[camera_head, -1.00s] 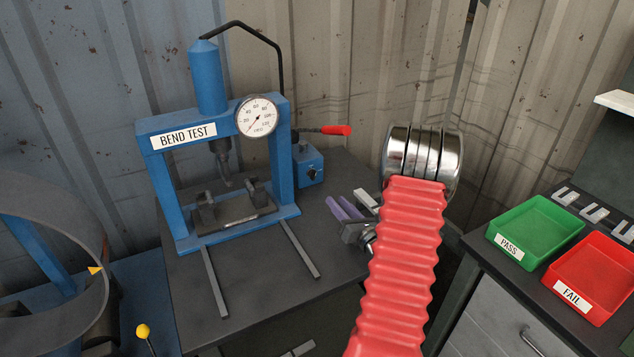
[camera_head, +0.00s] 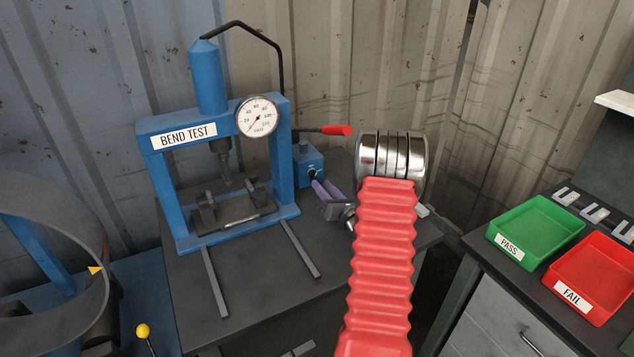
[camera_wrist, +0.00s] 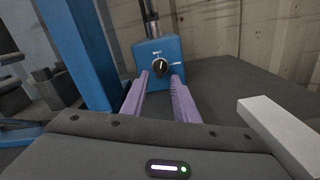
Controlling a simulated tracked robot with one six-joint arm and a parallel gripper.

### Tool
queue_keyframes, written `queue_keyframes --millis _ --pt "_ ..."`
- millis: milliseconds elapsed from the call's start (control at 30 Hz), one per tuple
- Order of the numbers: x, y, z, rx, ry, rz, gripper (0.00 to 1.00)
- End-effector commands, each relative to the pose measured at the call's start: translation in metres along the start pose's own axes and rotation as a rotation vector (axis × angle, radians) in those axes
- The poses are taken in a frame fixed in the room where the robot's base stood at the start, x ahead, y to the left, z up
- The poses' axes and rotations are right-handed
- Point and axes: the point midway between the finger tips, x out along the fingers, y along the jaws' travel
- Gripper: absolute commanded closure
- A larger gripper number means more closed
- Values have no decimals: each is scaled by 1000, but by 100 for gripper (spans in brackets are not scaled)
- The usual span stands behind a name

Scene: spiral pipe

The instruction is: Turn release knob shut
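The release knob (camera_wrist: 160,68) is a small black dial with a white pointer mark on the front of a blue pump block (camera_wrist: 148,50). The block (camera_head: 303,152) stands on the bench right of the blue bend test press; the knob is partly hidden there. My gripper (camera_wrist: 160,78) has two purple fingers, spread apart, with the knob showing between their tips. In the head view my gripper (camera_head: 319,183) is close in front of the block. I cannot tell whether the fingers touch the knob. Nothing is held between them.
The bend test press (camera_head: 215,120) with its dial gauge stands left of the block. A red-handled lever (camera_head: 335,130) sticks out above the block. A pale bar (camera_wrist: 280,130) lies on the bench at right. Green (camera_head: 497,233) and red (camera_head: 553,280) trays stand further right.

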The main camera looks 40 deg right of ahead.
Motion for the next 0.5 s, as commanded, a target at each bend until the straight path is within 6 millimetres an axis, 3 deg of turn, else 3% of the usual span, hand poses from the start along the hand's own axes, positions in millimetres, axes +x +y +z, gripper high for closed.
queue_keyframes --millis 233,500 --pt "34 0 0 0 0 1 73" --pt "43 0 0 0 0 -1 73"
